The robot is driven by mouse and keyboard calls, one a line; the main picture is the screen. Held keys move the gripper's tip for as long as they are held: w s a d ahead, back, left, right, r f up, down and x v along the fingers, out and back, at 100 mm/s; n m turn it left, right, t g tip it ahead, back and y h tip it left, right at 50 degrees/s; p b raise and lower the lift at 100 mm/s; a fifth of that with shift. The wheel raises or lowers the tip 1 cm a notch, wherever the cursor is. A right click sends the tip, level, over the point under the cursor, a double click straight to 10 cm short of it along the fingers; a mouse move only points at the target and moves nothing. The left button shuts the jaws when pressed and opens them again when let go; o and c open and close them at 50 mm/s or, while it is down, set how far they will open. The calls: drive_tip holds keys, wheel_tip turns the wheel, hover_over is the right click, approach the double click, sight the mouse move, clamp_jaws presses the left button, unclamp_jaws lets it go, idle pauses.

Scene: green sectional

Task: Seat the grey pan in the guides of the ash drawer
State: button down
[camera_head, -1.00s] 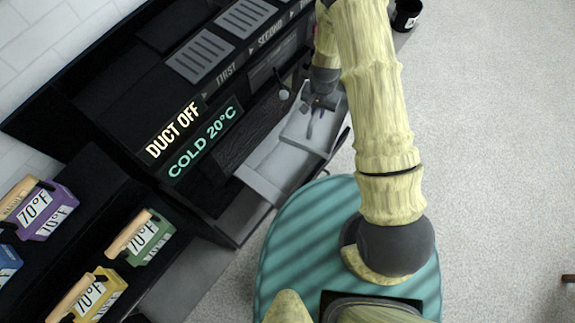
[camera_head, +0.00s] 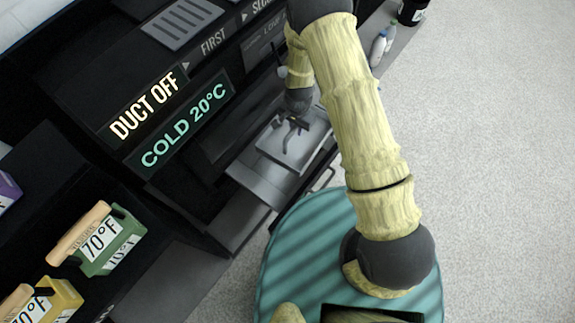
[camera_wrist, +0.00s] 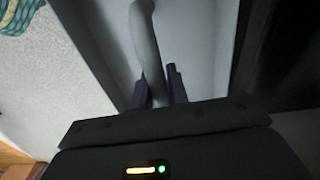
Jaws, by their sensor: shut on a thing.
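The grey pan (camera_head: 310,140) is a shallow tray in the head view, over the right part of the pulled-out grey ash drawer (camera_head: 262,184). My gripper (camera_head: 291,130) is above the pan, pointing down into it. In the wrist view, my gripper's dark purple fingers (camera_wrist: 158,92) are shut on the pan's pale curved handle (camera_wrist: 147,45), with the pan's light floor (camera_wrist: 198,40) behind it. I cannot tell whether the pan rests in the guides or is held just above them. The guides are hidden.
The black stove front with the lit "COLD 20°C" sign (camera_head: 187,125) stands left of the drawer. A green block (camera_head: 112,245) and a yellow block (camera_head: 58,305) sit at lower left. White bottles (camera_head: 378,47) stand at upper right. Pale floor on the right is clear.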

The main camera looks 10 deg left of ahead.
drive_tip(key=shift+m, duration=0.4)
drive_tip(key=f+b, duration=0.2)
drive_tip(key=a+f+b, duration=0.1)
drive_tip(key=f, duration=0.2)
drive_tip(key=s+a+f+b, duration=0.1)
drive_tip(key=f+b, duration=0.1)
drive_tip(key=shift+a+f+b, duration=0.2)
drive_tip(key=shift+a+b, duration=0.05)
drive_tip(key=shift+b, duration=0.1)
drive_tip(key=shift+s+a+f+b, duration=0.1)
drive_tip(key=shift+a+f+b, duration=0.15)
drive_tip(key=shift+f+b, duration=0.1)
wheel_tip(320, 180, down, 6)
drive_tip(key=b, duration=0.2)
drive_tip(key=shift+f, duration=0.1)
drive_tip(key=shift+f+b, duration=0.9)
drive_tip(key=shift+f, duration=1)
drive_tip(key=shift+f, duration=0.15)
